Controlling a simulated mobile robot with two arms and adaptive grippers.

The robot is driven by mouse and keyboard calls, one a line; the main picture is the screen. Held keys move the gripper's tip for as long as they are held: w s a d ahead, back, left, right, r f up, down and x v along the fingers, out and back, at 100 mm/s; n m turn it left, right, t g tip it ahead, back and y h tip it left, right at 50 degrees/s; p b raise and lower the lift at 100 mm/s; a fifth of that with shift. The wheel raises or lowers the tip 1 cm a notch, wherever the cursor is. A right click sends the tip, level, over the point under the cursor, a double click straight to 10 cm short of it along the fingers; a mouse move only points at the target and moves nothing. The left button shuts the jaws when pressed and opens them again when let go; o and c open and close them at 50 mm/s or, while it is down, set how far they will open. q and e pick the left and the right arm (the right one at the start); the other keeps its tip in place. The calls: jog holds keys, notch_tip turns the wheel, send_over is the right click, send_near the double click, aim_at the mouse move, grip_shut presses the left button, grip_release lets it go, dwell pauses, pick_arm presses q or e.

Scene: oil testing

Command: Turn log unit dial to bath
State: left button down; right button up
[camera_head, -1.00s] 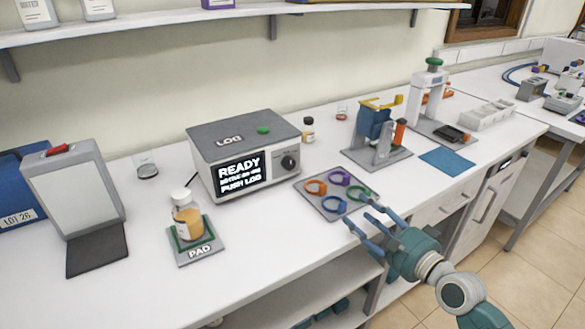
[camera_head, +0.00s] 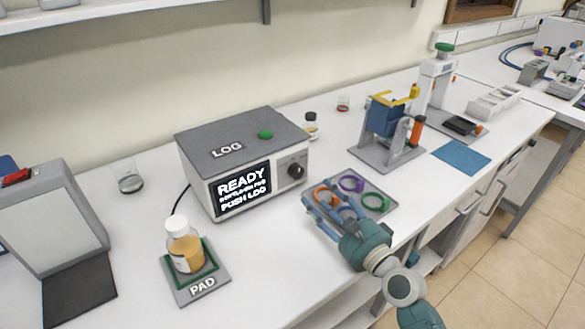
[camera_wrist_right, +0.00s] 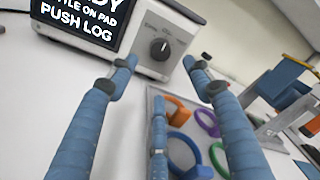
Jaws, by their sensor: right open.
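The log unit (camera_head: 245,155) is a white box with a grey top marked LOG, a green button (camera_head: 265,134) and a lit screen (camera_head: 243,189) reading READY and PUSH LOG. Its black dial (camera_head: 297,171) is on the front face, right of the screen. In the right wrist view the dial (camera_wrist_right: 160,49) shows beyond and between the fingers, with small lettering around it too blurred to read. My right gripper (camera_head: 307,199) is open and empty, in front of the dial and apart from it; its fingers also show in the right wrist view (camera_wrist_right: 160,66). My left gripper is out of view.
A tray (camera_head: 384,209) of coloured rings lies under and beside my right gripper. A bottle (camera_head: 183,246) with amber liquid stands on the PAD (camera_head: 206,290) at front left. A blue and yellow device (camera_head: 384,125) stands to the right. A small jar (camera_head: 311,126) is behind the unit.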

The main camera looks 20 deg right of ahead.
aim_at(299, 174)
jog(key=shift+w+a+r, duration=0.1)
jog(key=shift+w, duration=0.3)
jog(key=p+x, duration=0.1)
jog(key=x, duration=0.4)
jog(key=shift+w+r, duration=0.2)
jog(key=x, duration=0.2)
jog(key=shift+w+a+f, duration=0.15)
jog(key=shift+w+f, duration=0.05)
jog(key=shift+w, duration=0.1)
jog(key=shift+w+a, duration=0.15)
jog(key=shift+w, duration=0.45)
jog(key=shift+c, duration=1)
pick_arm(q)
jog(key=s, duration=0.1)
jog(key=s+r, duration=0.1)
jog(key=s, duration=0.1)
pick_arm(e)
jog(key=c, duration=1)
